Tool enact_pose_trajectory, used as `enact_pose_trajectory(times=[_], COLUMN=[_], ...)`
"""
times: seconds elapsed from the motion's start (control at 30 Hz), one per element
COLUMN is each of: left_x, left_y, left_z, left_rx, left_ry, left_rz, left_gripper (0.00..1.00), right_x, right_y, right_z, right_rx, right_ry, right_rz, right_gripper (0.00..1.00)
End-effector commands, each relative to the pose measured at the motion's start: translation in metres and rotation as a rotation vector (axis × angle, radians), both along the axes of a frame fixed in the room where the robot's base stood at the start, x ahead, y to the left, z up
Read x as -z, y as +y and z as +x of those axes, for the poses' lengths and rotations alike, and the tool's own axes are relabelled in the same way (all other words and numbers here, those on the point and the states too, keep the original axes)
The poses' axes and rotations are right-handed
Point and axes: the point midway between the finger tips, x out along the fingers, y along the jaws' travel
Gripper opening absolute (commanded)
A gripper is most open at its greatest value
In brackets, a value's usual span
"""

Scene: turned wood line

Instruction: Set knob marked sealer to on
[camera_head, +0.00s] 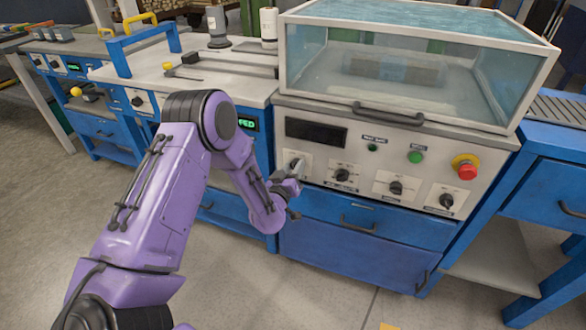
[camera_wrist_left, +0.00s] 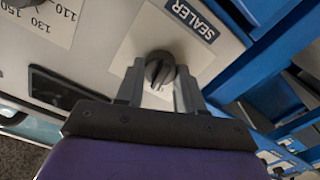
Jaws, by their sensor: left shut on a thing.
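The sealer knob (camera_wrist_left: 160,66) is a dark round knob on a pale plate in the left wrist view. A dark blue SEALER label (camera_wrist_left: 194,20) is beside it. My left gripper (camera_wrist_left: 157,84) has one finger on each side of the knob and is shut on it. In the head view, my left gripper (camera_head: 295,170) is at the left end of the machine's front panel and hides the knob there. The on and off marks are not legible. My right gripper is not in view.
The panel holds more black knobs (camera_head: 396,187), a green button (camera_head: 415,157), a red emergency button (camera_head: 467,168) and a dark display (camera_head: 316,132). A clear hood (camera_head: 420,60) with a handle is above. Blue drawers (camera_head: 350,255) are below. A numbered dial plate (camera_wrist_left: 50,22) is beside the sealer plate.

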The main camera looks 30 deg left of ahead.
Motion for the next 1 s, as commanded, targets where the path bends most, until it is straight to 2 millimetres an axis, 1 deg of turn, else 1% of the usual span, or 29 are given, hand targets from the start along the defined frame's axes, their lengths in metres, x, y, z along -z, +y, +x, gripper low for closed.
enact_pose_trajectory(times=[0.3, 0.6, 0.8, 1.0], left_x=[0.0006, 0.0008, 0.0012, 0.0015], left_y=[-0.0023, -0.0028, -0.0028, -0.0028], left_z=[0.0001, 0.0002, 0.0001, -0.0001], left_rx=[0.004, 0.003, 0.003, 0.003], left_ry=[0.072, 0.128, 0.155, 0.170], left_rz=[0.294, 0.530, 0.636, 0.697], left_gripper=[0.07, 0.07, 0.07, 0.07], right_x=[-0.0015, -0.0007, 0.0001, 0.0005], right_y=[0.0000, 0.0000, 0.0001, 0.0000], right_z=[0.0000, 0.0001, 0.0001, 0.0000], right_rx=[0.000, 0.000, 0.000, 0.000], right_ry=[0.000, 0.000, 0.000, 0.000], right_rz=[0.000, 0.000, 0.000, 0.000], right_gripper=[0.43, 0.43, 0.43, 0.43])
